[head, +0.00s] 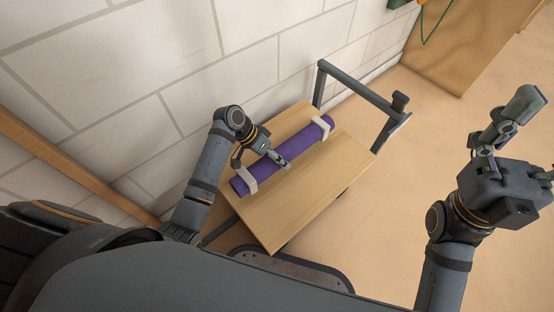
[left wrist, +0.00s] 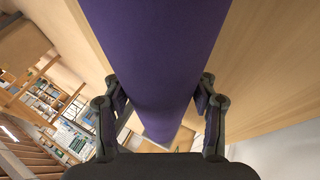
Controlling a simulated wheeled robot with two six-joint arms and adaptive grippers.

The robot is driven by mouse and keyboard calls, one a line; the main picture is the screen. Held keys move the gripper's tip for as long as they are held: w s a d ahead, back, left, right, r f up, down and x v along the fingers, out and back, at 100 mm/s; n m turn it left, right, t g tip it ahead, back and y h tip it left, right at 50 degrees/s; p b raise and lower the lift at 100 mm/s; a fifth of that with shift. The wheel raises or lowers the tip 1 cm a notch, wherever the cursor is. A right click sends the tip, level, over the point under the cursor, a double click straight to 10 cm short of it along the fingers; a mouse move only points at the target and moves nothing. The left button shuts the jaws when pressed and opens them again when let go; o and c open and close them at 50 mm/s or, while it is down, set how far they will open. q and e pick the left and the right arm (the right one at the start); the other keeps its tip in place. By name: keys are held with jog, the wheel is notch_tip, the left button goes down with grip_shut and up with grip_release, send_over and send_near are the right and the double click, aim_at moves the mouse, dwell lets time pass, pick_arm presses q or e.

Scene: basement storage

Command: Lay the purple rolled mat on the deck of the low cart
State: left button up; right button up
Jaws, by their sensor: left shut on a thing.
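The purple rolled mat (head: 300,141) has a pale band near each end. In the head view it lies along the wall side of the low cart's wooden deck (head: 300,195). I cannot tell whether it touches the deck or hangs just above it. My left gripper (head: 277,160) is shut on the mat near its middle. In the left wrist view the mat (left wrist: 157,45) runs between the two fingers of the left gripper (left wrist: 162,95), with pale wood on both sides. My right gripper (head: 522,135) is raised at the right, empty, its fingers apart.
The cart's dark handle frame (head: 360,88) stands at the deck's far end. A white block wall (head: 130,75) runs close along the cart's left side. The near right part of the deck is bare. Open floor (head: 420,130) lies right of the cart, with a brown board (head: 465,45) behind.

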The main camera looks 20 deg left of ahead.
pick_arm(q)
jog(key=shift+f, duration=0.8)
dwell(0.5)
jog(key=o, duration=1.9)
